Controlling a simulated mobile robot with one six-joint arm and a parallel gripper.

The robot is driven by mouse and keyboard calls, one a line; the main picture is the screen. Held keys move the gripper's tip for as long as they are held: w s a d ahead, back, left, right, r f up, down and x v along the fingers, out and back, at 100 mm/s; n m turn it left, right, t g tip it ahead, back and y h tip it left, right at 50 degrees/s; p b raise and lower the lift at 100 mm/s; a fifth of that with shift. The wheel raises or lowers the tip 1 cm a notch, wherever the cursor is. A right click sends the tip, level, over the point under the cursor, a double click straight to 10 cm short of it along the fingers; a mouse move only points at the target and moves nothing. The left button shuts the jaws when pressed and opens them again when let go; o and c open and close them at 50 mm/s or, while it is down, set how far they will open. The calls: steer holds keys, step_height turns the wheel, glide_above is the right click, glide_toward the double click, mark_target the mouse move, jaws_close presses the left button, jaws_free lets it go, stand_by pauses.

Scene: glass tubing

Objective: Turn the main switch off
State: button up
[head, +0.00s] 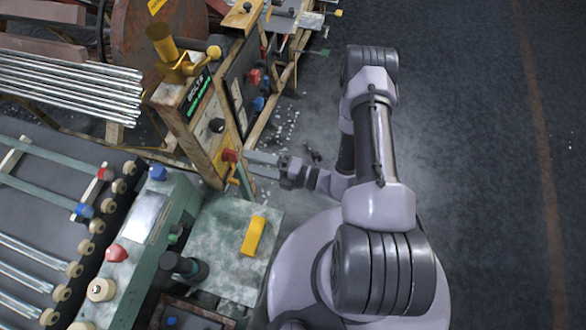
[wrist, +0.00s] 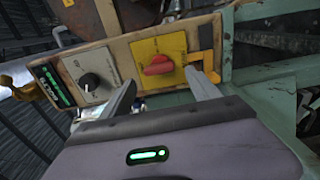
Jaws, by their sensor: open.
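The main switch is a red rotary handle (wrist: 158,66) on a yellow plate (wrist: 172,46), set in a wooden-framed control panel. In the wrist view the handle lies roughly crosswise in the picture. In the head view the red handle (head: 230,155) shows on the panel's right-hand face. My gripper (head: 262,165) is close to that face, to the right of the handle. In the wrist view my gripper (wrist: 164,82) is open, with one finger on each side of the handle and nothing held. I cannot tell whether the fingertips touch the panel.
A black knob (wrist: 88,82) and a green-lit display (wrist: 52,86) sit left of the switch. A yellow bracket (wrist: 204,62) is by the right finger. In the head view a green machine (head: 150,215) with a red button (head: 116,252) stands lower left. The floor (head: 470,130) to the right is clear.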

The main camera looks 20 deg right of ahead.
steer(key=p+v, duration=0.1)
steer(key=v, duration=1.1)
steer(key=shift+s+d, duration=0.2)
steer(key=shift+s, duration=0.1)
steer(key=s+a+r+m+g+h+b, duration=0.1)
steer(key=r+m+h, duration=0.5)
steer(key=r+m, duration=1)
steer(key=s+a+r+m+g+h+b, duration=0.1)
steer(key=s+a+r+m+g+h, duration=0.3)
steer(key=r+m, duration=1.2)
steer(key=shift+s+m+h, duration=0.4)
steer(key=shift+s+h, duration=0.05)
steer(key=shift+h, duration=0.65)
